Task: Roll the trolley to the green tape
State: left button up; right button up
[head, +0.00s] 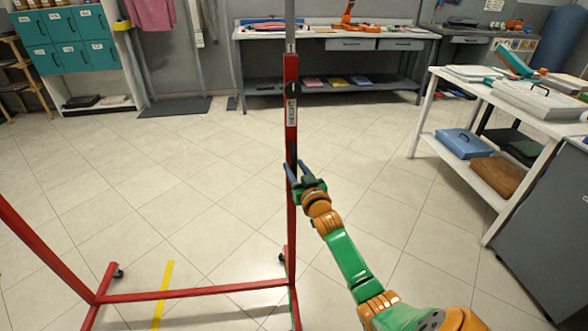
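The trolley is a red-framed rack on wheels, with a red post (291,120) standing upright near the middle of the head view and a low red crossbar (195,292). Its left side runs down from the left edge of the view. My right gripper (297,170) is at the post, partway up, with its fingers apart. I cannot tell whether they are closed on the post or only beside it. A yellow tape strip (163,290) lies on the floor, passing under the crossbar. I cannot clearly make out green tape. My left gripper is not in view.
A white table (433,87) with a lower shelf stands at the right, beside a dark grey cabinet (545,235). A long workbench (265,34) lines the back wall. Teal lockers (65,40) stand at the back left, near a dark mat (175,106). The tiled floor between is clear.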

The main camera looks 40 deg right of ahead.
jog(key=shift+o, duration=0.5)
jog(key=shift+s+d, duration=0.1)
jog(key=shift+d, duration=0.05)
jog(key=shift+s+a, duration=0.3)
jog(key=p+v, duration=0.1)
jog(key=v, duration=0.5)
jog(key=shift+s, duration=0.2)
jog(key=shift+d+f, duration=0.1)
